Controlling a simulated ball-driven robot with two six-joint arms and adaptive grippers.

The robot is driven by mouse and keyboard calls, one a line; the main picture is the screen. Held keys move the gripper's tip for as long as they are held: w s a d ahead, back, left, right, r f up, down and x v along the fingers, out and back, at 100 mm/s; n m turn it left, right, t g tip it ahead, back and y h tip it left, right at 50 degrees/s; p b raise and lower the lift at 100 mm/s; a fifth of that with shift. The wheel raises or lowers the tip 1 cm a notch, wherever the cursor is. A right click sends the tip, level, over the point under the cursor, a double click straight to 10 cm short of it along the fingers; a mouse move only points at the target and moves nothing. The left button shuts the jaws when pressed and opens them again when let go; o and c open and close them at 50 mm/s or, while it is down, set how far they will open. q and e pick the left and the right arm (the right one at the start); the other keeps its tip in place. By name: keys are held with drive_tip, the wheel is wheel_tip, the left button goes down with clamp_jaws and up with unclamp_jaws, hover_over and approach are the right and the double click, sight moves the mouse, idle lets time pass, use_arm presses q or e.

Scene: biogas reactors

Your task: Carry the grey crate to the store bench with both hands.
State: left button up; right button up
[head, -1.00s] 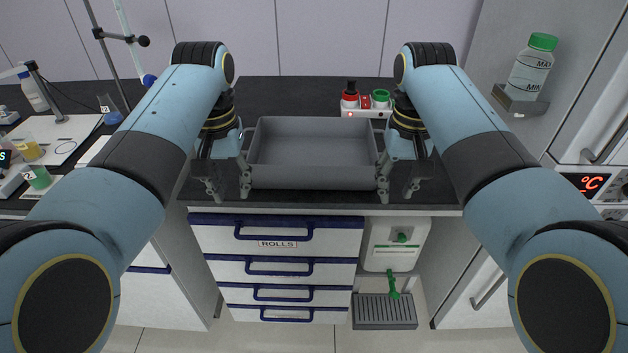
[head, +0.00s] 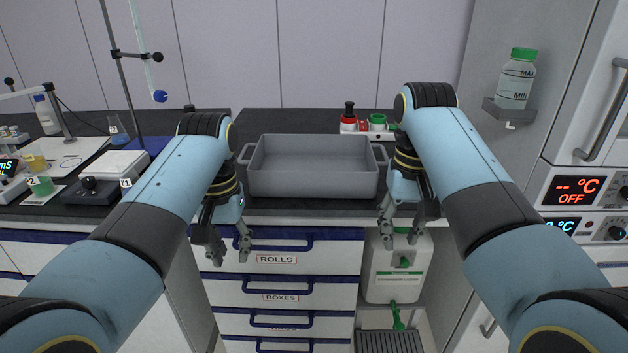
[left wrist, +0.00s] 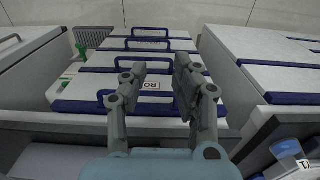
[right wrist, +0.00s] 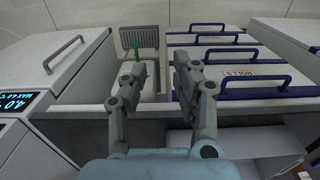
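The grey crate (head: 314,185) stands upright and empty on the dark bench top (head: 300,207) in the head view, with a handle at each end. My left gripper (head: 230,255) is open and empty, in front of and below the crate's left end, before the drawers. My right gripper (head: 402,240) is open and empty, in front of the crate's right end near the bench edge. Neither touches the crate. The left wrist view shows the open left fingers (left wrist: 160,85) over the drawer fronts; the right wrist view shows the open right fingers (right wrist: 155,85).
Red- and green-capped items in a white rack (head: 366,127) stand behind the crate's right end. A bottle (head: 516,80) sits on a wall shelf at right. A balance (head: 92,187) and small beakers stand at left. Drawers (head: 275,260) and a white canister (head: 395,270) are below.

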wheel_tip(320, 180, up, 4)
drive_tip(key=shift+w+r, duration=0.1)
